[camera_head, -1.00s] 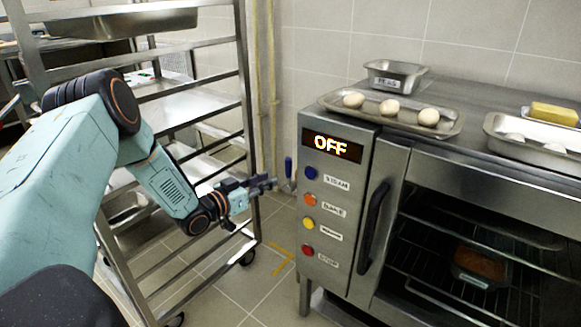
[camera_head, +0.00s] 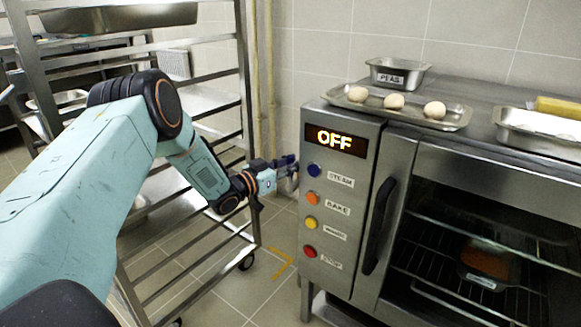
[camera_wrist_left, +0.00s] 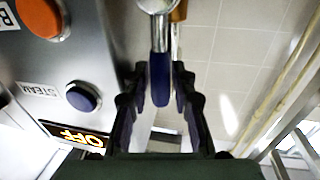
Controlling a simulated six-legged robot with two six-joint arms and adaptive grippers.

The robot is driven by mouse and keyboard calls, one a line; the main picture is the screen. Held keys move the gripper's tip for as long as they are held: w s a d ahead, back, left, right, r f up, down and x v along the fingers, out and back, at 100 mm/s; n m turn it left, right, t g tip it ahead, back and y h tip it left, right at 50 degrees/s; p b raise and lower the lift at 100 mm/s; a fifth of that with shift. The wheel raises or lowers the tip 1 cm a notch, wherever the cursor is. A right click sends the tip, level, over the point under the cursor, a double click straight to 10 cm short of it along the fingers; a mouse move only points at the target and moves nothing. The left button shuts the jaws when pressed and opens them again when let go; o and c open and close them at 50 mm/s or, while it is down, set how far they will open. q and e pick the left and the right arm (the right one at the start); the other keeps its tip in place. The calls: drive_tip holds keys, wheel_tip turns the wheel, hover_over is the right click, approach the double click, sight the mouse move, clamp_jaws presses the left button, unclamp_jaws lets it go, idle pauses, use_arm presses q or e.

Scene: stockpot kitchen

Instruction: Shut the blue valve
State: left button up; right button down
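The blue valve handle (camera_wrist_left: 160,82) shows in the left wrist view, pointing toward the camera from a round metal fitting at the top. My left gripper (camera_wrist_left: 158,92) is open, with one finger on each side of the handle and a visible gap to each. In the head view my left gripper (camera_head: 284,166) is at the valve, just left of the oven panel, and largely hides the handle. My right gripper is in neither view.
The oven's control panel (camera_head: 328,225) stands close to the right of the gripper, with a blue button (camera_head: 314,170) and an OFF display (camera_head: 335,140). A metal rack (camera_head: 247,95) stands to the left. Pipes (camera_head: 263,80) run up the tiled wall behind.

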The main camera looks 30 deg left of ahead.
use_arm(q)
clamp_jaws()
drive_tip(key=shift+f, duration=0.1)
idle(0.5)
